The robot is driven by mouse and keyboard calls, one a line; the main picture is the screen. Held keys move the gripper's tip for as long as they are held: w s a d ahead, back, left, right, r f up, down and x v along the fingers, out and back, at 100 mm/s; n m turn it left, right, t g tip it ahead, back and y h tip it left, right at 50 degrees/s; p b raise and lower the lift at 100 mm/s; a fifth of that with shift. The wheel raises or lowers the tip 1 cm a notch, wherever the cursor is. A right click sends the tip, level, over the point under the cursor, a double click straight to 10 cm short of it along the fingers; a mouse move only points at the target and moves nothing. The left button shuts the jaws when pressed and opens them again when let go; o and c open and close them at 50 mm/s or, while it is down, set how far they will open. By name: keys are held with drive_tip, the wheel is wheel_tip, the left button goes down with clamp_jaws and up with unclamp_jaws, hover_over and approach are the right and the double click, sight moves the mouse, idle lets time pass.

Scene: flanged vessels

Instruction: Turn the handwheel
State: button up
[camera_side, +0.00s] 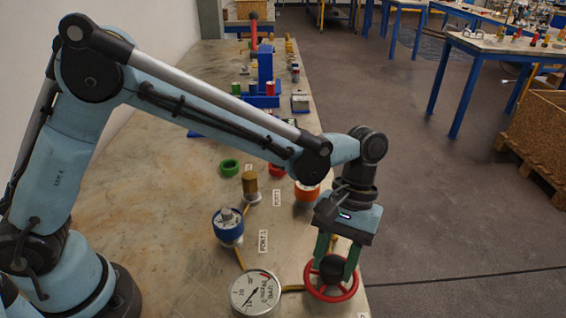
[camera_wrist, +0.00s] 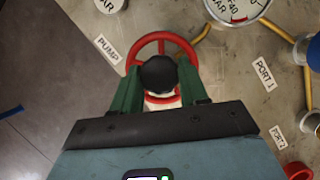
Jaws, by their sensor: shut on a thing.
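The red handwheel (camera_side: 331,290) with a black hub (camera_side: 333,267) sits near the front right edge of the table in the side view. My gripper (camera_side: 336,262) points down over it, its green fingers on either side of the black hub. In the wrist view the red rim (camera_wrist: 161,40) shows beyond the round black hub (camera_wrist: 159,75). My gripper's two green fingers (camera_wrist: 160,85) are shut on the hub from left and right.
A pressure gauge (camera_side: 255,293) stands left of the handwheel, with yellow pipes around it. A blue-collared valve (camera_side: 229,227), a brass fitting (camera_side: 250,187) and an orange ring (camera_side: 306,191) stand farther back. The table's right edge is close to the wheel.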

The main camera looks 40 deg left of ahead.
drive_tip(key=m, duration=0.2)
drive_tip(key=m+y, duration=0.1)
drive_tip(key=shift+d+m+y, duration=0.15)
drive_tip(key=shift+m+y, duration=0.15)
drive_tip(key=shift+m, duration=0.1)
drive_tip(key=m+y, duration=0.1)
drive_tip(key=m, duration=0.2)
drive_tip(key=shift+d+m, duration=0.1)
drive_tip(key=shift+m, duration=0.2)
drive_tip(key=m+t+y, duration=0.1)
drive_tip(key=m, duration=0.2)
drive_tip(key=shift+s+d+m, duration=0.1)
drive_tip(key=shift+m, duration=0.3)
drive_tip(key=shift+m+t+y, duration=0.5)
drive_tip(key=shift+m+y, duration=0.3)
drive_tip(key=shift+m, duration=1)
drive_tip(key=o, duration=1.1)
drive_tip(key=shift+c, duration=0.2)
drive_tip(key=shift+r, duration=0.1)
